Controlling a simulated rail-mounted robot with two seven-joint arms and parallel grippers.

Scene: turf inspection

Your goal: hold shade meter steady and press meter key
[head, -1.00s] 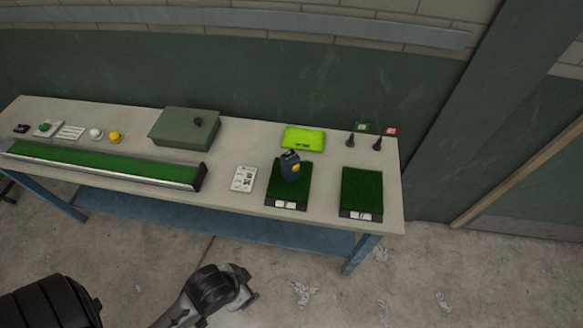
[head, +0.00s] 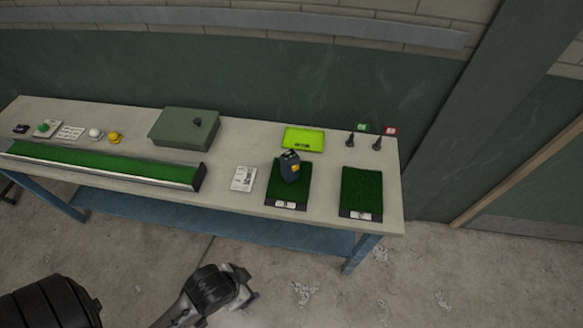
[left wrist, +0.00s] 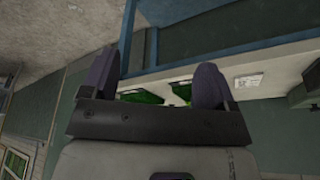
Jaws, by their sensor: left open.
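The shade meter (head: 289,167) is a dark blue-grey handheld device with a yellow patch on its front. It stands on the left of two dark green turf samples (head: 273,190), on the right half of the bench. I cannot make out which part is the key. My left gripper (head: 250,286) is in front of and below the bench, well apart from the meter. In the left wrist view its two fingers (left wrist: 155,65) are spread with nothing between them, and the green samples (left wrist: 140,97) show partly behind the gripper body. My right gripper is out of view.
The floor in front is open.

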